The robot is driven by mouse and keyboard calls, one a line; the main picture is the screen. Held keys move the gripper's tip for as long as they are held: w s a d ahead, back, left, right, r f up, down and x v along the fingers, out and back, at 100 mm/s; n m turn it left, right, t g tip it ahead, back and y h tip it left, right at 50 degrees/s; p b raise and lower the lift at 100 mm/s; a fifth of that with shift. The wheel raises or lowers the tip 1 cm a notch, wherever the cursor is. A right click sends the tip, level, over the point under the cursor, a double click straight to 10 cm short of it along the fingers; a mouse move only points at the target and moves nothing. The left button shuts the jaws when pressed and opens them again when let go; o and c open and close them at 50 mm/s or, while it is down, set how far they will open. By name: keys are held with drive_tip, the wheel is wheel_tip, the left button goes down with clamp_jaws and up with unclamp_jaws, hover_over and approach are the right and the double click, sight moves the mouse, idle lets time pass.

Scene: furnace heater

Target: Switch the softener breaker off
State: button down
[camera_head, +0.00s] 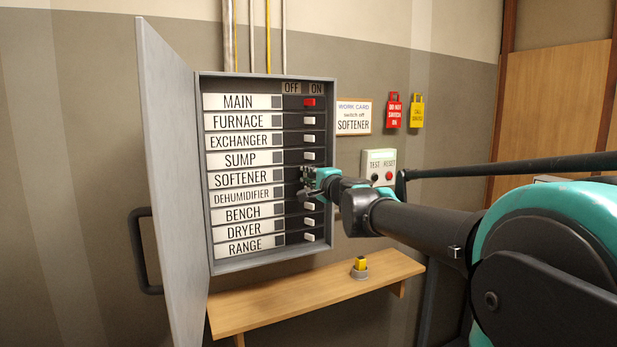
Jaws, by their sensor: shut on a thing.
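The breaker panel (205,150) hangs on the wall with its door (175,150) swung open to the left. The SOFTENER label (240,178) marks the fifth row. My gripper (306,178) is at the ON side of this row, shut on what appears to be the softener breaker switch, which it hides. The dehumidifier switch just below is also largely covered. The other switches, such as the sump switch (309,157) above and the bench switch (309,207) below, sit on the ON side. The work card (353,116) reads "switch off SOFTENER".
A red tag (393,111) and a yellow tag (417,111) hang right of the card. A TEST/RESET box (379,163) is beside my arm. A wooden shelf (300,300) below holds a small yellow item (360,264) in a grey holder.

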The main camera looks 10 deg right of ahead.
idle(0.3)
drive_tip(key=c, duration=1.4)
unclamp_jaws()
drive_tip(key=shift+c, duration=0.2)
drive_tip(key=v, duration=1.2)
